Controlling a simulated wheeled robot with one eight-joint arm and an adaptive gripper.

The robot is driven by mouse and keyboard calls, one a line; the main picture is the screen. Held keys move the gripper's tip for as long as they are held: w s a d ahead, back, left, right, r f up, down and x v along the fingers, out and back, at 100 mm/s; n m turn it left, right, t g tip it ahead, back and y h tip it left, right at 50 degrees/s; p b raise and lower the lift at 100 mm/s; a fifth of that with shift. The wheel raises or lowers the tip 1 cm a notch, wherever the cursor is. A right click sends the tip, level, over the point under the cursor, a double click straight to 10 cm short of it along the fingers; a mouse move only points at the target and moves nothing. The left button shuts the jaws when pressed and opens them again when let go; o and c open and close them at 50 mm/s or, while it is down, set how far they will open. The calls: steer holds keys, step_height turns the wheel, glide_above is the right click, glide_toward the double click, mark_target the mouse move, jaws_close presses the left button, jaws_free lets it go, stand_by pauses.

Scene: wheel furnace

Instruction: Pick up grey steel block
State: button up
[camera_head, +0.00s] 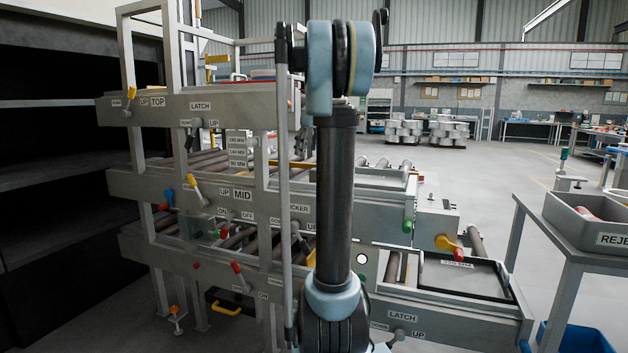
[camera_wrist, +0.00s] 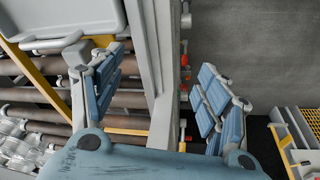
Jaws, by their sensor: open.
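My gripper (camera_wrist: 158,88) shows in the wrist view with its two blue-padded fingers spread wide apart. It is open, and nothing is held between the fingers. A grey upright post of the rack (camera_wrist: 158,110) passes behind the gap between them. I cannot pick out a grey steel block for certain in either view. In the head view my arm stands upright in the middle and hides part of the rack behind it.
A grey three-level roller rack (camera_head: 200,188) with TOP, MID and lower levels and coloured levers fills the centre left. A grey reject bin (camera_head: 592,222) stands on a table at right. Open floor lies behind. The wrist view shows brown rollers (camera_wrist: 45,112) at left.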

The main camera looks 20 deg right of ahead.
steer(key=w+d+r+n, duration=0.1)
steer(key=w+d+n, duration=0.1)
steer(key=w+d, duration=0.45)
steer(key=w+d+r+n, duration=0.1)
steer(key=w+d+r, duration=0.15)
steer(key=w, duration=0.75)
steer(key=x, duration=1.2)
steer(key=shift+d+f, duration=0.1)
steer(key=shift+d, duration=0.1)
steer(key=shift+x, duration=2.85)
steer(key=shift+s+a, duration=0.15)
steer(key=shift+a, duration=0.05)
steer(key=c, duration=1.4)
